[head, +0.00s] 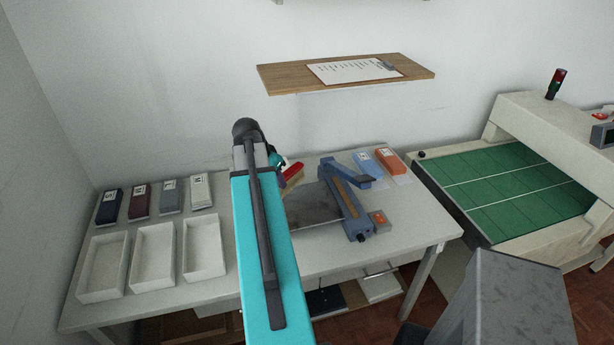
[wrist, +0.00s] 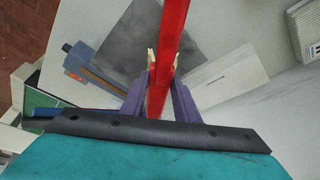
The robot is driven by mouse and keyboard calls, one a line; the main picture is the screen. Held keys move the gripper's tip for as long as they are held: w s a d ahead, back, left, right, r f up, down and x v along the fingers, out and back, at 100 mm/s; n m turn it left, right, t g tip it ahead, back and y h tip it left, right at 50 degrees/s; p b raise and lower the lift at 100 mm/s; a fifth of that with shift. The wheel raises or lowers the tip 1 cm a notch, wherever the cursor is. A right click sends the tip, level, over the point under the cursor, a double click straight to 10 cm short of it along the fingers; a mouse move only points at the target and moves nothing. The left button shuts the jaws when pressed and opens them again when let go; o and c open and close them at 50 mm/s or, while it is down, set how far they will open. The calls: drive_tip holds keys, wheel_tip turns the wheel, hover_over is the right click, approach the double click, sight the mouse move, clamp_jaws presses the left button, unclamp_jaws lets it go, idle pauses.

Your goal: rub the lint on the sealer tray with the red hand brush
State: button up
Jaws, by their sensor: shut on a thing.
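The red hand brush shows in the head view (head: 293,171) just right of my arm, and in the wrist view (wrist: 171,32) its red length runs up between the fingers. My gripper (wrist: 163,70) is shut on it. The sealer tray is a dark grey plate, partly behind my arm in the head view (head: 315,208) and beyond the fingers in the wrist view (wrist: 150,35). It adjoins the blue sealer (head: 347,205). The brush appears above the table; I cannot tell whether it touches anything. I cannot make out lint on the tray.
Three empty white trays (head: 153,253) stand on the left of the table, with several labelled stacks (head: 140,199) behind them. Blue and orange stacks (head: 389,161) lie right of the sealer. A wooden shelf (head: 420,72) hangs above. A green-topped machine (head: 500,185) stands right.

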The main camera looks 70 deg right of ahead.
drive_tip(key=s+d+m+g+p, duration=0.1)
drive_tip(key=s+d+m, duration=0.2)
drive_tip(key=s, duration=0.6)
drive_tip(key=shift+d+f, duration=0.3)
drive_tip(key=shift+d, duration=0.65)
drive_tip(key=shift+f, duration=0.1)
drive_tip(key=shift+f+b, duration=1.4)
drive_tip(key=shift+f, duration=1.45)
drive_tip(key=shift+f+b, duration=0.65)
drive_tip(key=shift+f, duration=0.35)
drive_tip(key=shift+a, duration=0.1)
drive_tip(key=shift+w+a, duration=0.6)
drive_tip(key=shift+w, duration=0.2)
drive_tip(key=shift+w+a, duration=0.6)
drive_tip(key=shift+w, duration=0.15)
drive_tip(key=shift+f+b, duration=0.15)
drive_tip(key=shift+b, duration=0.25)
drive_tip(key=shift+s, duration=0.15)
